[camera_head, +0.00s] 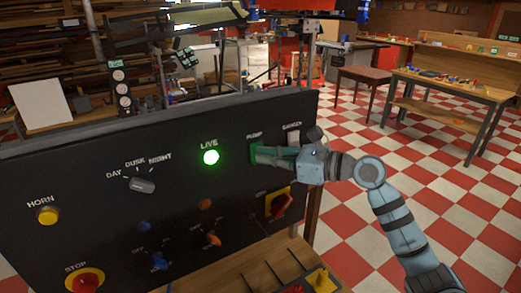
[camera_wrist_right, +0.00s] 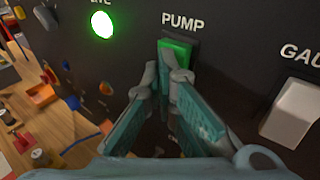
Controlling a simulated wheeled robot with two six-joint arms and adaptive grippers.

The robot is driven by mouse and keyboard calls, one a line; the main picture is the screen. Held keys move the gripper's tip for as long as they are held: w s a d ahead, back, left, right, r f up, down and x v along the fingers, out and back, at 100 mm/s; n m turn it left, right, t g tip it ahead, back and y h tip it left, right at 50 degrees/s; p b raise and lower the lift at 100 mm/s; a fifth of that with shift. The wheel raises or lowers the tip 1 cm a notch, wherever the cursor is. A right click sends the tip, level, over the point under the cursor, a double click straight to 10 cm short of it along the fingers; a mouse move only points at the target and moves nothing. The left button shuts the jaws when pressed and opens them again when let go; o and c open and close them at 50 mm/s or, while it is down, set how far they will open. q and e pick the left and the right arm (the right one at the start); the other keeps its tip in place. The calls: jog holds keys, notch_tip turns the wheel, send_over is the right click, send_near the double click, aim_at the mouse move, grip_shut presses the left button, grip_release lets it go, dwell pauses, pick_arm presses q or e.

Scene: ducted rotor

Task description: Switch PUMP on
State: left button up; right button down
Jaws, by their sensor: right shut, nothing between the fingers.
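The PUMP switch (camera_wrist_right: 178,48) is a green rocker in a dark frame under its PUMP label in the right wrist view. Its face shows bright green, and its lower part is hidden behind my fingertips. In the head view the PUMP switch (camera_head: 254,150) is mostly covered by my gripper. My right gripper (camera_head: 262,155) is shut and empty, its fingertips at the switch. In the wrist view the right gripper's tips (camera_wrist_right: 168,72) overlap the rocker's lower edge; I cannot tell whether they touch it. My left gripper is not in view.
The green LIVE lamp (camera_head: 211,157) glows left of the switch. A pale GAUGE-side rocker (camera_wrist_right: 295,112) sits close on the right. The black panel (camera_head: 90,165) also carries a DAY/DUSK/NIGHT knob (camera_head: 142,185), a HORN button (camera_head: 47,215), a STOP button (camera_head: 85,281) and a red-yellow rotary switch (camera_head: 279,204).

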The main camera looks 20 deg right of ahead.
jog(key=shift+s+f+b, duration=0.6)
jog(key=shift+f+b, duration=0.1)
jog(key=shift+f, duration=0.05)
jog(key=s+b, duration=0.1)
jog(key=s+f+b, duration=0.1)
jog(key=s+b, duration=0.1)
jog(key=s+f+b, duration=0.1)
jog(key=shift+s+d+f+b, duration=0.1)
jog(key=shift+s+d+b, duration=0.1)
jog(key=shift+d+b, duration=0.1)
jog(key=shift+a, duration=0.1)
